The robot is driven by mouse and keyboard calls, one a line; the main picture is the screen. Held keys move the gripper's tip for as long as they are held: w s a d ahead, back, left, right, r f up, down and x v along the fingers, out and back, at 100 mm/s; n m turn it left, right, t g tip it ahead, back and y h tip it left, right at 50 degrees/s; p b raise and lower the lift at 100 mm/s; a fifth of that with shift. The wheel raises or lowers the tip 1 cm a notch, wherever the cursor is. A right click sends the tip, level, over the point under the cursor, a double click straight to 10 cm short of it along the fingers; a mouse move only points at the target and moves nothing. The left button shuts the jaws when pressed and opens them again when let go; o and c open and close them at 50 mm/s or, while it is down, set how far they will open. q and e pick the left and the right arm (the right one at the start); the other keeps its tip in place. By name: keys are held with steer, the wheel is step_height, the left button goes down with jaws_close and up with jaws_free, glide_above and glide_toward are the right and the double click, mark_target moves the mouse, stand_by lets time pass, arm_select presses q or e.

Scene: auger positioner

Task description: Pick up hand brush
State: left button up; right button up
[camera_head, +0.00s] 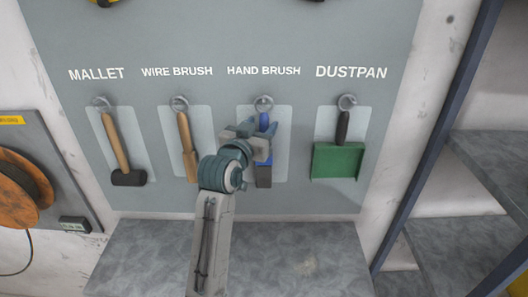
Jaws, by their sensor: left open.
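The hand brush (265,170) hangs upright from a hook on the grey tool board, under the label HAND BRUSH. Its handle is blue and its lower end is dark grey. My left gripper (262,134) is open in front of the blue handle and covers part of it. Whether the fingers are around the handle or only in front of it, I cannot tell. The right gripper is not in view.
A mallet (115,145) and a wire brush (187,145) hang to the left, a green dustpan (337,160) to the right. A grey ledge (290,255) lies below the board (220,40). A cable reel (20,190) is at far left, shelving (490,160) at right.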

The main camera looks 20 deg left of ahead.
arm_select(q)
steer(key=shift+w+f, duration=0.1)
steer(key=shift+w, duration=0.1)
steer(key=shift+s, duration=0.1)
jaws_close()
steer(key=shift+r, duration=0.2)
